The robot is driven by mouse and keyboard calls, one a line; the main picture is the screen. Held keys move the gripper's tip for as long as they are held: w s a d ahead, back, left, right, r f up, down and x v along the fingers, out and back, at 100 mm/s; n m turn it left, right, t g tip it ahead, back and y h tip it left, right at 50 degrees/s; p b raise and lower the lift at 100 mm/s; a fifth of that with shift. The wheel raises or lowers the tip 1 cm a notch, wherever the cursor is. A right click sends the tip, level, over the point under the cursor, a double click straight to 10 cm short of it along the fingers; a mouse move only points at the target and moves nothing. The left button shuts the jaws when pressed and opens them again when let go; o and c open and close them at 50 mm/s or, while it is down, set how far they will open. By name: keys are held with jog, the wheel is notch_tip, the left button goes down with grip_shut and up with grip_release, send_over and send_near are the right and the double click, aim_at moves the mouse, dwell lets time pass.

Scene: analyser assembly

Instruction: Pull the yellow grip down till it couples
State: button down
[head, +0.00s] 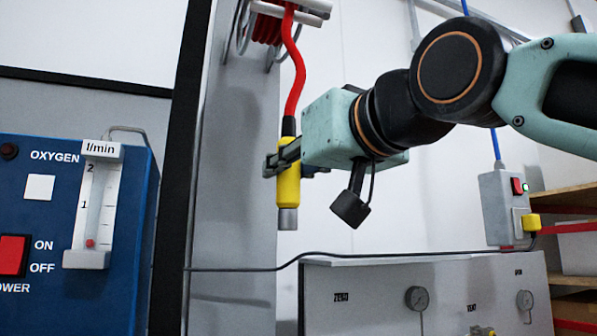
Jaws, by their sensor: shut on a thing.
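The yellow grip (289,187) hangs upright at the middle of the head view, below a red hose (294,75) that runs up to a coil. A grey metal end (288,218) sticks out under the grip. My gripper (284,160) comes in from the right and is shut on the upper part of the yellow grip. Open air shows just below the metal end, above a dark cable. No mating coupling can be made out beneath it, and the finger on the far side is partly hidden.
A blue oxygen panel (128,235) stands at the left beside a dark upright post (180,170). A grey panel with gauges (385,300) is at the lower right, with a dark cable (400,253) along its top. A switch box (503,207) and shelves (572,197) are at the right.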

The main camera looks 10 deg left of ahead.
notch_tip(320, 180, down, 30)
jog(key=b, duration=2.6)
jog(key=shift+f, duration=0.1)
jog(key=shift+f+b, duration=0.3)
jog(key=shift+b, duration=0.15)
jog(key=shift+w+f, duration=0.1)
jog(key=c, duration=2.1)
grip_release()
jog(key=o, duration=0.5)
jog(key=shift+r, duration=0.2)
